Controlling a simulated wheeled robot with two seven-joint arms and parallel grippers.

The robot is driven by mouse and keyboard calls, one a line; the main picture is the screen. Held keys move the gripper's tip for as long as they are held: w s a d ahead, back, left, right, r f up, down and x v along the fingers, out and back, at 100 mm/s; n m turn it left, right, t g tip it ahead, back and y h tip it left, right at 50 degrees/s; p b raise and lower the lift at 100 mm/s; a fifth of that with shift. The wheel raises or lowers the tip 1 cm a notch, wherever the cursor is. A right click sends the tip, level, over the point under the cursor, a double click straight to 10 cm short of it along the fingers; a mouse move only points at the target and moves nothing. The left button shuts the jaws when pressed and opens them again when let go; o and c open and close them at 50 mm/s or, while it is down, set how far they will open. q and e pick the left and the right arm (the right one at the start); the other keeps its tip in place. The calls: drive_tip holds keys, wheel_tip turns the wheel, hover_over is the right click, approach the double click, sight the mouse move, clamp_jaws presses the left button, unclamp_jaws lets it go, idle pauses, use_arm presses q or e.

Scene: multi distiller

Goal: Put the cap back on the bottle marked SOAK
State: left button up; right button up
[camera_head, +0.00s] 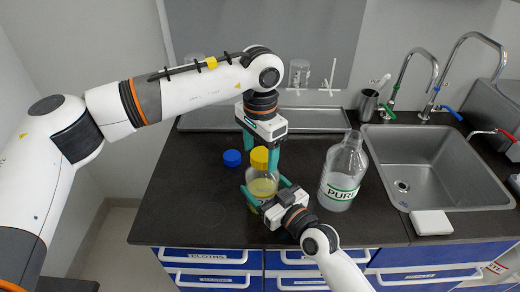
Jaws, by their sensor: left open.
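A bottle with yellowish contents (262,187) stands upright on the dark counter; no SOAK marking is readable on it. A yellow cap (261,156) sits at its top; I cannot tell how firmly it is seated. My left gripper (262,154) points down from above, open, with its fingers just behind and beside the yellow cap. My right gripper (266,190) comes from the front right, its green fingers around the bottle's body, and looks shut on it. A blue cap (232,158) lies on the counter left of the bottle.
A large clear bottle marked PURE (341,180) stands to the right, with no cap visible on it. A sink (425,165) with taps is further right. A metal cup (367,105) and a grey tray (315,120) are at the back. The counter's left part is clear.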

use_arm(q)
drive_tip(key=shift+r, duration=2.25)
drive_tip(key=shift+n, duration=0.3)
drive_tip(key=shift+c, duration=0.4)
